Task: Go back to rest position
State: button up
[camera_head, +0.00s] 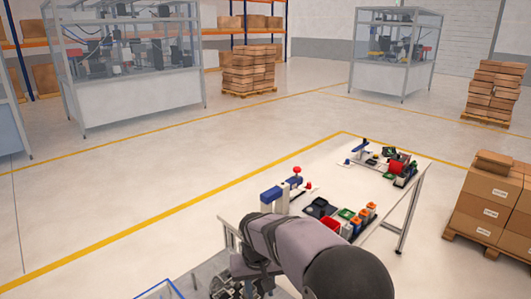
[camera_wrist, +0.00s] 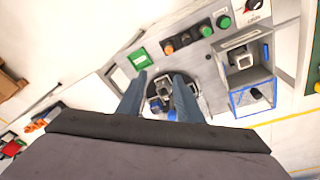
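My gripper (camera_wrist: 160,78) shows in the wrist view with its two blue-grey fingers apart and a gap between them. Beyond the gap lies a dark round fixture (camera_wrist: 186,88) with small metal parts (camera_wrist: 161,88). Nothing looks clamped between the fingers, and the fixture seems to lie below them. In the head view my grey arm reaches across the bottom middle, and its end is low and partly hidden by the arm itself.
The wrist view shows a panel with green (camera_wrist: 223,21) and orange buttons, and a blue-edged box (camera_wrist: 252,98) at right. In the head view a white worktable (camera_head: 378,185) holds bins and small devices. Stacked cartons (camera_head: 488,205) stand at right; open floor lies at left.

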jog(key=s+d+f+g, duration=0.1)
jog(key=s+d, duration=0.7)
jog(key=s, duration=0.3)
jog(key=s+d+f+m+g, duration=0.1)
jog(key=s+d, duration=0.7)
jog(key=s, duration=0.4)
jog(key=shift+s+d+f+m, duration=0.15)
jog(key=shift+s+d+m, duration=0.05)
jog(key=shift+s+m, duration=0.1)
